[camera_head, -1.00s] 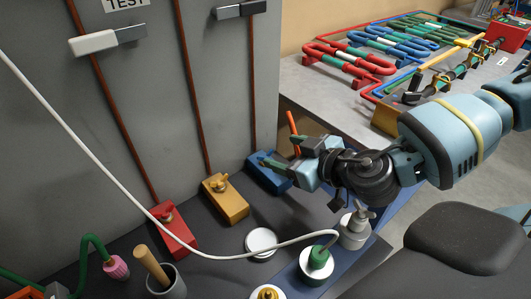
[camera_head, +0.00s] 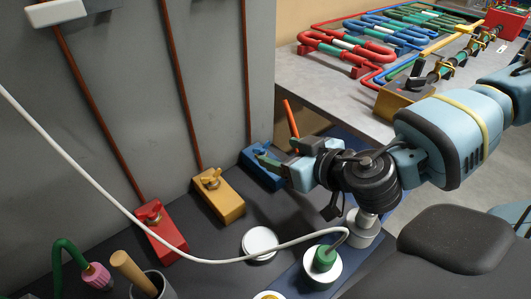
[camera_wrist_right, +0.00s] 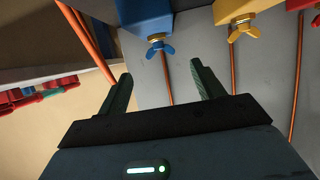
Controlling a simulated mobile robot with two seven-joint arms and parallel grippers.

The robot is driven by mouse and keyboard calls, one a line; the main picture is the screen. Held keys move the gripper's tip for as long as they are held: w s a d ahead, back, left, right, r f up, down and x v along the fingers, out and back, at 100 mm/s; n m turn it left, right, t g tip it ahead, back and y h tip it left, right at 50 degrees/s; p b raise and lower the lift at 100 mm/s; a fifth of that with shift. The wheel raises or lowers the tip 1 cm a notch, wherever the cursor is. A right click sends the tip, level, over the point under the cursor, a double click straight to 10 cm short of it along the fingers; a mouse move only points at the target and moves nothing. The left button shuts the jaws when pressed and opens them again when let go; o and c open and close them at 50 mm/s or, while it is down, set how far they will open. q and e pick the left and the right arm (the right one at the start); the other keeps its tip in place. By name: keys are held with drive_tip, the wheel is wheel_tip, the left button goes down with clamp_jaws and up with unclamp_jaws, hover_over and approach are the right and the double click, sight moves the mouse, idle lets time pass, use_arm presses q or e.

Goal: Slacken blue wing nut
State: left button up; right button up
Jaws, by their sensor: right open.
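The blue block (camera_head: 254,174) stands at the foot of the grey panel, at the far end of a row of blocks. The blue wing nut (camera_wrist_right: 160,48) shows in the right wrist view, on a brass collar on the blue block (camera_wrist_right: 146,15). In the head view I cannot make it out clearly beside my fingers. My right gripper (camera_head: 277,153) is at the blue block. In the right wrist view my right gripper (camera_wrist_right: 162,74) is open and empty, with the wing nut just beyond the gap between its fingertips. My left gripper is not in view.
A yellow block (camera_head: 222,199) and a red block (camera_head: 166,234) with their own wing nuts stand along the panel. A white cable (camera_head: 130,226) crosses in front of them. An orange rod (camera_head: 290,118) rises close behind my right gripper. A workbench (camera_head: 345,97) with coloured coils stands behind.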

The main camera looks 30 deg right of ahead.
sight(263, 145)
drive_tip(key=shift+w+f+b, duration=0.3)
drive_tip(key=shift+b, duration=0.1)
drive_tip(key=x, duration=0.1)
drive_tip(key=b+x, duration=0.1)
drive_tip(key=x, duration=0.1)
drive_tip(key=shift+w+a+r, duration=0.1)
drive_tip(key=shift+w, duration=0.25)
drive_tip(key=shift+w+a+f, duration=0.1)
drive_tip(key=shift+w+f, duration=0.15)
drive_tip(key=shift+w, duration=0.4)
drive_tip(key=c, duration=1)
